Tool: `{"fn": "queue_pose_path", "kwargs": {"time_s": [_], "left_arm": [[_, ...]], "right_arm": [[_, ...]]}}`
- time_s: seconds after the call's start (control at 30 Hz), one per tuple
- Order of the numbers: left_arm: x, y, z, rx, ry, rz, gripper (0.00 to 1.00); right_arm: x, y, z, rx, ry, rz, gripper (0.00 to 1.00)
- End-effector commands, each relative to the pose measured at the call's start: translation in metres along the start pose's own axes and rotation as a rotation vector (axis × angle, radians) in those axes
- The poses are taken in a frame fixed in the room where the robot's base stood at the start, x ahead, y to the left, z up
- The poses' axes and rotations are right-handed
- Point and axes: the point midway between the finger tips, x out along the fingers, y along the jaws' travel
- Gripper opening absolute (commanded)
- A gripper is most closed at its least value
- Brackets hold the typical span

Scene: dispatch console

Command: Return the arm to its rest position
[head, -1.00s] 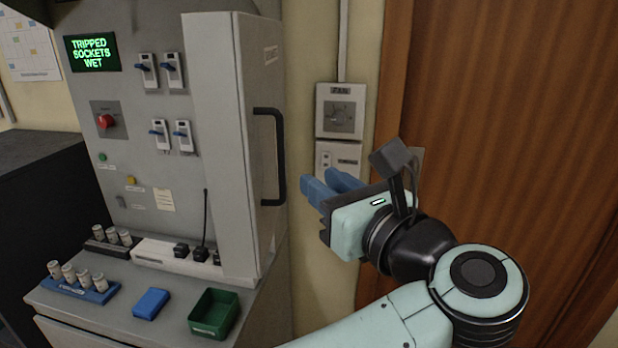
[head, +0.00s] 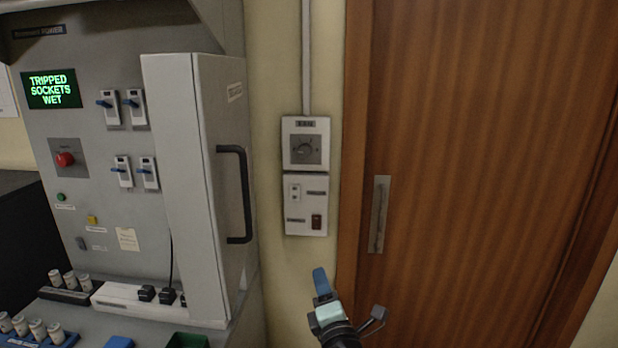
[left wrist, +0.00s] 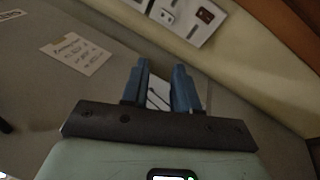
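My left gripper (head: 320,272) shows at the bottom of the head view, with blue fingers and a pale green body. It is in front of the strip of wall between the cabinet and the door, below the wall switch boxes. It touches nothing that I can see. Most of the arm is out of the head view. My right gripper is not in view.
A grey console (head: 85,215) with an open panel door (head: 222,190) stands at left. A dial box (head: 290,128) and switch box (head: 293,218) are on the wall. A wooden door (head: 480,150) fills the right. A green tray (head: 187,341) sits at the bottom edge.

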Motion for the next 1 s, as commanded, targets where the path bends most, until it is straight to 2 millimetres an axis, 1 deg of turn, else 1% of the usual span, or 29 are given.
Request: {"fn": "queue_pose_path", "kwargs": {"time_s": [0.03,0.07,0.1,0.17,0.2,0.27,0.3,0.37,0.4,0.47,0.5,0.57,0.6,0.67,0.7,0.73,0.77,0.8,0.87,0.9,1.0], "left_arm": [[0.002,-0.04,-0.016,0.112,-0.032,-0.062,0.29],[0.002,-0.061,-0.025,0.175,-0.054,-0.098,0.29],[0.0,-0.089,-0.037,0.256,-0.086,-0.148,0.29],[-0.006,-0.131,-0.058,0.371,-0.133,-0.226,0.29],[-0.012,-0.157,-0.072,0.442,-0.166,-0.28,0.29],[-0.025,-0.195,-0.096,0.541,-0.215,-0.363,0.29],[-0.035,-0.219,-0.113,0.604,-0.251,-0.421,0.29],[-0.054,-0.252,-0.138,0.688,-0.304,-0.507,0.29],[-0.068,-0.274,-0.155,0.74,-0.343,-0.568,0.29],[-0.093,-0.302,-0.181,0.81,-0.403,-0.659,0.29],[-0.111,-0.32,-0.199,0.852,-0.444,-0.722,0.29],[-0.141,-0.344,-0.225,0.906,-0.512,-0.816,0.29],[-0.163,-0.358,-0.241,0.936,-0.559,-0.88,0.29],[-0.198,-0.375,-0.266,0.973,-0.632,-0.976,0.29],[-0.224,-0.385,-0.281,0.991,-0.686,-1.039,0.29],[-0.243,-0.391,-0.292,1.002,-0.728,-1.087,0.29],[-0.263,-0.395,-0.303,1.009,-0.767,-1.134,0.29],[-0.29,-0.4,-0.316,1.014,-0.826,-1.196,0.29],[-0.329,-0.403,-0.333,1.012,-0.912,-1.282,0.29],[-0.354,-0.403,-0.342,1.003,-0.968,-1.334,0.29],[-0.407,-0.399,-0.358,0.972,-1.092,-1.436,0.29]], "right_arm": [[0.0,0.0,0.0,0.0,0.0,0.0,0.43],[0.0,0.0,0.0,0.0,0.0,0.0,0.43],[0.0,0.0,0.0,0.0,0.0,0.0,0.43],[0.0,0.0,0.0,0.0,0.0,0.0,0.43],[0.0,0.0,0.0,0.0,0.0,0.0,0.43],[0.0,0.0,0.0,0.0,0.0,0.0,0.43],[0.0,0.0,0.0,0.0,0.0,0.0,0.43],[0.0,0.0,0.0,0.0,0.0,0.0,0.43],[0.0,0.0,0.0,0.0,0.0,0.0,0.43],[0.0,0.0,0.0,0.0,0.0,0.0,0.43],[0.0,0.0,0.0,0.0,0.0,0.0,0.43],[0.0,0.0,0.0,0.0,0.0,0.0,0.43],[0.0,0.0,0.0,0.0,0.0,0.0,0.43],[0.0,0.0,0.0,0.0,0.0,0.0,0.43],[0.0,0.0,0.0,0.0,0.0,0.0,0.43],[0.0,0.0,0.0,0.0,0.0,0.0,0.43],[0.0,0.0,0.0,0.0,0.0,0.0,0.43],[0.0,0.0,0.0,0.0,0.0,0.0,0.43],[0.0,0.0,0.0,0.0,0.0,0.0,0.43],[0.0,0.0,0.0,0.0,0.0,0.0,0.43],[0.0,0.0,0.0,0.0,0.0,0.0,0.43]]}}
